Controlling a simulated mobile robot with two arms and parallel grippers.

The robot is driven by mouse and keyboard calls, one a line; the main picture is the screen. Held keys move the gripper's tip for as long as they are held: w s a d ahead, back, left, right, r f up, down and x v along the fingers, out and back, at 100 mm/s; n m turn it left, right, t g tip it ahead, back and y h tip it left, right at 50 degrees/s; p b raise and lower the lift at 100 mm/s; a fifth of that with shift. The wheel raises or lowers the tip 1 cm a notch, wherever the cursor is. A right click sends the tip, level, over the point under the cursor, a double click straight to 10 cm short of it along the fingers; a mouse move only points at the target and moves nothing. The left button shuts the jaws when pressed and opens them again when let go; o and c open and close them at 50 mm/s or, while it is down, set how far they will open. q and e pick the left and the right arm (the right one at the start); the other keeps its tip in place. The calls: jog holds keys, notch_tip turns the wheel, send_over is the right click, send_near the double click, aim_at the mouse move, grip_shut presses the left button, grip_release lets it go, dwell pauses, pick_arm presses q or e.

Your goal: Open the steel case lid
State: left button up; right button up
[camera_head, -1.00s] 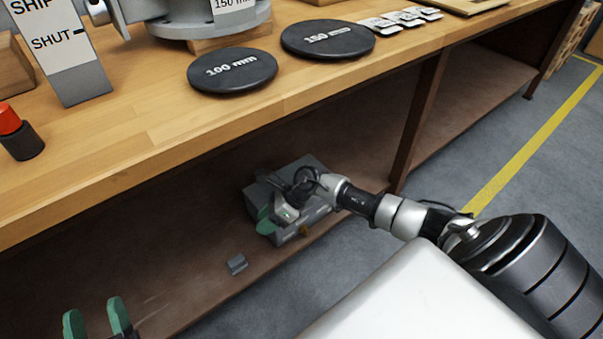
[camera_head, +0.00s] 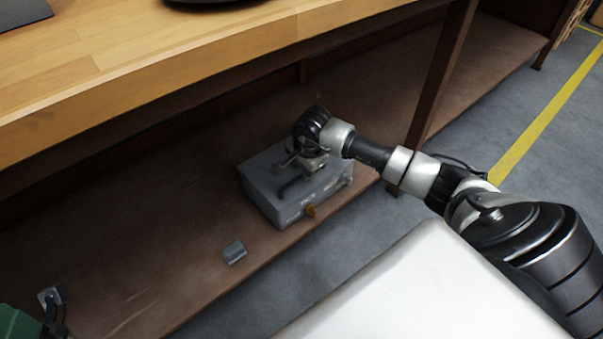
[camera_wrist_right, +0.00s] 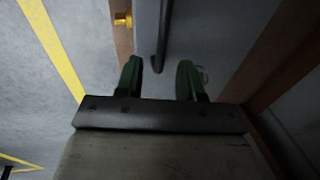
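The steel case (camera_head: 265,193) is a grey box on the lower shelf under the bench, its lid shut. My right gripper (camera_head: 300,165) is over the case top and hides part of the lid. In the right wrist view its green fingers (camera_wrist_right: 158,77) are apart, with a dark handle bar (camera_wrist_right: 160,50) ahead between them; I see no contact.
A small grey block (camera_head: 234,252) lies on the lower shelf (camera_head: 150,250) in front of the case. The wooden bench top (camera_head: 170,75) overhangs the shelf. A dark bench leg (camera_head: 440,80) stands right of the case. The shelf left of the case is mostly clear.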

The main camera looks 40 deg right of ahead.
jog(key=shift+w+f+b, duration=0.15)
jog(key=shift+f+b, duration=0.05)
jog(key=shift+f, duration=0.45)
jog(key=shift+w+f+b, duration=0.15)
jog(key=shift+f, duration=0.5)
grip_shut()
